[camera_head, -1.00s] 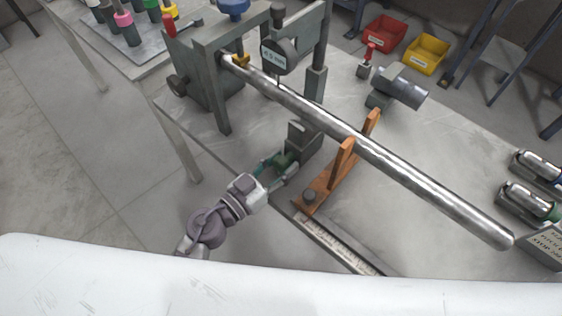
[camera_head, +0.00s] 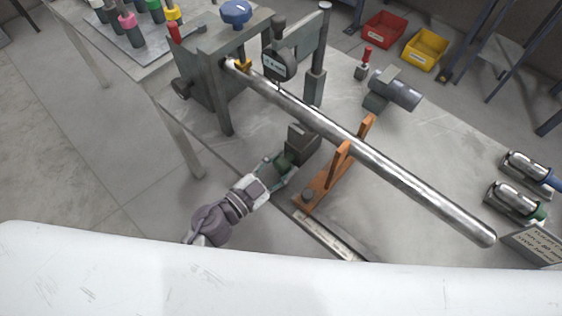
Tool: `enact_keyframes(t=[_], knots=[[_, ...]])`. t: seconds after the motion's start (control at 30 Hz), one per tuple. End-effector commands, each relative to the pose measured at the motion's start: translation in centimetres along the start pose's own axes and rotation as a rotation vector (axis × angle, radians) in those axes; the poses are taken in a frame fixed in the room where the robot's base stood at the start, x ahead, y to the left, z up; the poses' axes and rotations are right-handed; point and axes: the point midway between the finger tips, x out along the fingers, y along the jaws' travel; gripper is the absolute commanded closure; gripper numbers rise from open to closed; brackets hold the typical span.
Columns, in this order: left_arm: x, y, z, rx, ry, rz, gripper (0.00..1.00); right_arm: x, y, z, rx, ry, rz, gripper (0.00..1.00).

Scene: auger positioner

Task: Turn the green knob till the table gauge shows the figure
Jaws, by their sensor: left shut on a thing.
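The green knob (camera_head: 283,160) sits on the front of a dark grey block (camera_head: 303,140) on the metal table. My left gripper (camera_head: 279,168) is shut on the knob, its fingers on either side and partly hiding it. A round dark gauge (camera_head: 278,66) with a small pale display hangs on a bracket above the long steel bar; its figure is too small to read. A sign (camera_head: 535,243) with writing stands at the right edge, its text not clearly legible. My right gripper is not in view.
The steel bar (camera_head: 400,178) runs across the table over an orange support (camera_head: 322,178). A ruled scale (camera_head: 325,236) lies at the front edge. Red (camera_head: 383,30) and yellow (camera_head: 425,49) bins stand behind. Two metal cylinders (camera_head: 516,202) lie at right.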

Motion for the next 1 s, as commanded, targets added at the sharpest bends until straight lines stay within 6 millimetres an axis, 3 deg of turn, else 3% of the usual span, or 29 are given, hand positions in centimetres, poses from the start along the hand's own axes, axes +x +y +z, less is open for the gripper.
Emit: enact_keyframes(t=[0.43,0.47,0.6,1.0], knots=[[0.04,-0.05,-0.09,0.013,0.002,-0.001,0.91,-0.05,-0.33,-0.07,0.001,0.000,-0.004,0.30],[0.04,-0.04,-0.09,0.013,0.002,0.000,0.54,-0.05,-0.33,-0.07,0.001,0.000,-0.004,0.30],[0.03,-0.03,-0.08,0.013,0.001,0.000,0.31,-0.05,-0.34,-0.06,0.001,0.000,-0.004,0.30],[-0.64,0.07,0.06,0.011,-0.002,0.001,0.30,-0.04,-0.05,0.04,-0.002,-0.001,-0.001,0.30]])
